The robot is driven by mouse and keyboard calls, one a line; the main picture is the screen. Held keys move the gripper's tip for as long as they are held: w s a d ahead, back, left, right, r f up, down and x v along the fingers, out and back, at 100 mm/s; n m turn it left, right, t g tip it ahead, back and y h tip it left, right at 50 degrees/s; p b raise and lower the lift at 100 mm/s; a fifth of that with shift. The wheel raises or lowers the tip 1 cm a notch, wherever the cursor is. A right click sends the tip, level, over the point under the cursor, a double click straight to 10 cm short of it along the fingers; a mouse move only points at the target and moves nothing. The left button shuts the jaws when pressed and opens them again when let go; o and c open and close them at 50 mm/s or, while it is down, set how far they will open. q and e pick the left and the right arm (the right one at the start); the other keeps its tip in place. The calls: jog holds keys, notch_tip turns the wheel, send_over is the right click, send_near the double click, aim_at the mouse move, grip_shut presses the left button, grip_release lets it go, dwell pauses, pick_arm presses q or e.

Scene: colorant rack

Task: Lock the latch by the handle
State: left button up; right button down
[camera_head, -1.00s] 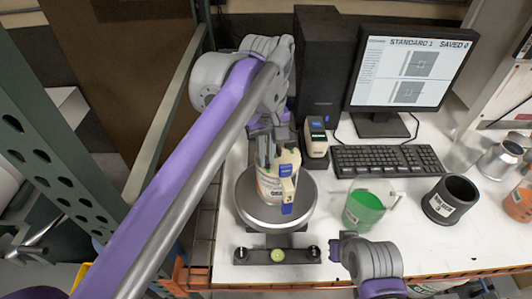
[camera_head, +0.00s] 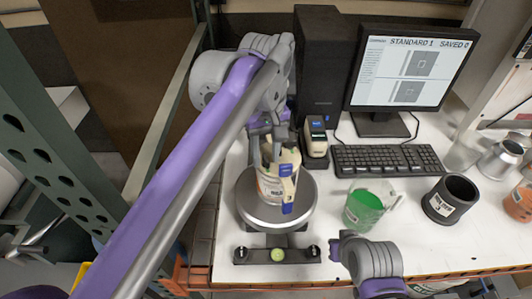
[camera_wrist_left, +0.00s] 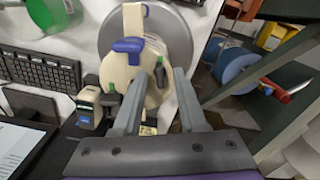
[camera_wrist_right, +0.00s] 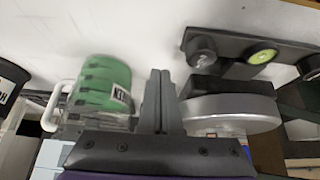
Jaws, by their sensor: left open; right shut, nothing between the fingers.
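A cream container (camera_head: 268,188) with a label stands upright on the round turntable plate (camera_head: 244,213). A blue and tan handle (camera_head: 287,184) is on its near side; it also shows in the left wrist view (camera_wrist_left: 128,45). Two dark latches with green parts sit at the lid edge in the left wrist view, one at the right (camera_wrist_left: 158,76) and one at the left (camera_wrist_left: 108,92). My left gripper (camera_head: 266,155) is over the container's far side. Its open fingers (camera_wrist_left: 160,80) straddle the right latch in that view; contact cannot be told. My right gripper (camera_wrist_right: 160,72) is shut and empty, near the counter front.
A green-filled clear pitcher (camera_head: 364,207) and a black cup (camera_head: 449,198) stand to the right. A small device (camera_head: 316,141), computer tower (camera_head: 325,70) and keyboard (camera_head: 387,161) are behind. A dark base bar (camera_head: 248,256) lies in front of the plate.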

aim_at(264, 158)
jog(key=shift+w+r+p, duration=0.35)
jog(key=shift+w+r, duration=0.1)
jog(key=shift+r, duration=0.05)
jog(key=shift+s, duration=0.1)
pick_arm(q)
notch_tip(264, 158, up, 11)
jog(key=shift+f, duration=0.2)
jog(key=s+a+f+m+t, duration=0.1)
jog(key=s+a+f+t, duration=0.1)
jog(key=a+f, duration=0.4)
jog(key=s+a+f+m+t, duration=0.1)
jog(key=s+a+f, duration=0.4)
jog(key=f, duration=0.8)
jog(key=s+a+f+m+t, duration=0.2)
jog(key=s+a+f+t, duration=0.1)
jog(key=a+f, duration=0.4)
notch_tip(264, 158, down, 3)
jog(key=shift+s+a+r, duration=0.1)
jog(key=shift+s+a, duration=0.05)
jog(key=shift+s, duration=0.6)
